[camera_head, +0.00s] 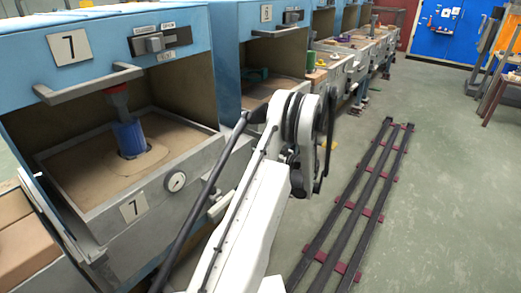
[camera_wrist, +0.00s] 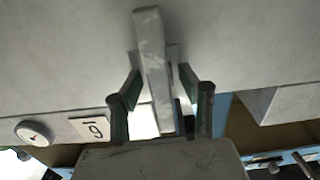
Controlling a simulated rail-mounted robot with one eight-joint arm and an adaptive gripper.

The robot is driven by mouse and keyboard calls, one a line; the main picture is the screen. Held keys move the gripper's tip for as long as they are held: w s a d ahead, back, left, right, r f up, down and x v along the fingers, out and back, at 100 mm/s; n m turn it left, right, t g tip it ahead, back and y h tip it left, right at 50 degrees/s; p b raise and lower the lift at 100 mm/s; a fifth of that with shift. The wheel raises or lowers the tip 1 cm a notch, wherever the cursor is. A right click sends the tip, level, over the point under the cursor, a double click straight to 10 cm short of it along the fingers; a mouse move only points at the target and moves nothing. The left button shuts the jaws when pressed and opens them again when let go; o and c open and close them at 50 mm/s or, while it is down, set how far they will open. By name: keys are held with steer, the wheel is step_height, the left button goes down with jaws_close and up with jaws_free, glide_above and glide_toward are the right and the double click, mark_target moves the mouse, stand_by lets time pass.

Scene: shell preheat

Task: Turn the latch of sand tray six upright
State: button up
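A grey latch bar (camera_wrist: 153,45) stands lengthwise in the middle of the wrist view, against the grey front of a tray (camera_wrist: 60,60). The plate (camera_wrist: 92,128) beside it has a digit that reads as an upside-down 6. My gripper (camera_wrist: 160,82) has its two dark green fingers on either side of the bar, with a small gap seeming to show at each side. The fingers look open around the bar; contact cannot be made out. In the head view my arm hides the gripper and the latch.
A round gauge (camera_wrist: 34,132) sits beside the plate. In the head view, furnace 7 (camera_head: 70,48) stands at left with its sand tray (camera_head: 175,195) and a blue cylinder (camera_head: 130,138). Floor rails (camera_head: 350,205) run along open floor at right.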

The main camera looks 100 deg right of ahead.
steer(key=v, duration=1.2)
stand_by(0.3)
